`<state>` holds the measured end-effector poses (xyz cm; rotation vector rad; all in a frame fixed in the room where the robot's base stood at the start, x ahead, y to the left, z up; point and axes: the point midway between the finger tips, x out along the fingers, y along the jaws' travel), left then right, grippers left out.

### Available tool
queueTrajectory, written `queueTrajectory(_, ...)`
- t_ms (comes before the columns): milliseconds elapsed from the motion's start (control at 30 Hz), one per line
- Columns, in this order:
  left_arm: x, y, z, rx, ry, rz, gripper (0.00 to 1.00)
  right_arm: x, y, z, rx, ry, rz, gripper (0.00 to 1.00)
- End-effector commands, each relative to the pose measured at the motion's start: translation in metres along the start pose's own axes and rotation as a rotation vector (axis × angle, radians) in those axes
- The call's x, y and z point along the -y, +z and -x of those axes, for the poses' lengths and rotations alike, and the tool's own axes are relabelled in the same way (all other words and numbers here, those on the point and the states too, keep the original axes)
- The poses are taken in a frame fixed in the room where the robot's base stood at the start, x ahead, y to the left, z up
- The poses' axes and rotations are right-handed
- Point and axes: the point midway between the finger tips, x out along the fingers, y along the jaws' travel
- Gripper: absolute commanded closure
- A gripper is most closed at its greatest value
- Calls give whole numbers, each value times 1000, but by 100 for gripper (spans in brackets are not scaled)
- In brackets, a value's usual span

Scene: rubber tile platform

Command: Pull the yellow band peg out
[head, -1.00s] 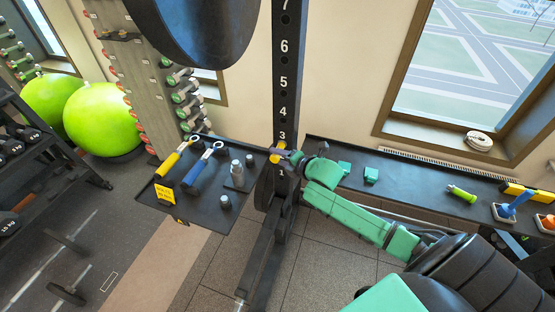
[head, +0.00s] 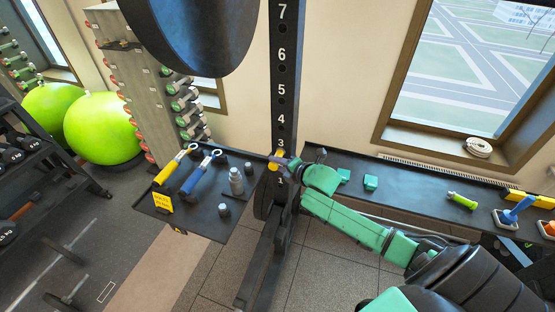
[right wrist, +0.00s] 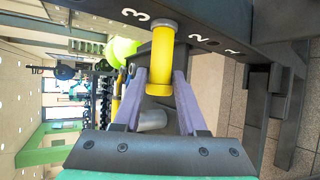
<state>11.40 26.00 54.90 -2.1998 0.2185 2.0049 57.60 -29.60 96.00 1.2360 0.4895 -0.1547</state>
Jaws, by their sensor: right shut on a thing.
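The yellow band peg (right wrist: 160,60) shows large in the right wrist view, at the dark upright (right wrist: 245,40) beside the painted 3 and 2. In the head view it is a small yellow spot (head: 276,156) on the numbered upright (head: 283,85). My right gripper (right wrist: 160,80) has its two purple-grey fingers on either side of the peg and is shut on it. In the head view, the right gripper (head: 283,161) reaches the upright from the right and partly hides the peg. How deep the peg sits cannot be told. My left gripper is not in view.
A dark tray (head: 190,224) left of the upright holds a yellow-handled tool (head: 168,169), a blue-handled tool (head: 196,178) and grey cylinders. A long dark bench (head: 405,180) runs right under the window. A large dark curved shape fills the top centre.

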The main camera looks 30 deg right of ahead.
Motion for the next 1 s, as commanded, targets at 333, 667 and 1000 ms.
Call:
queueTrajectory(333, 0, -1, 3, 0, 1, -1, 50, -2, -6, 3, -2, 4, -2, 100)
queueTrajectory(667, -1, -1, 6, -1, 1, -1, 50, -1, -11, 5, -4, 3, -2, 100)
queueTrajectory(1000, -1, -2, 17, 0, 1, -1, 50, -2, -31, 18, -2, 3, -3, 100)
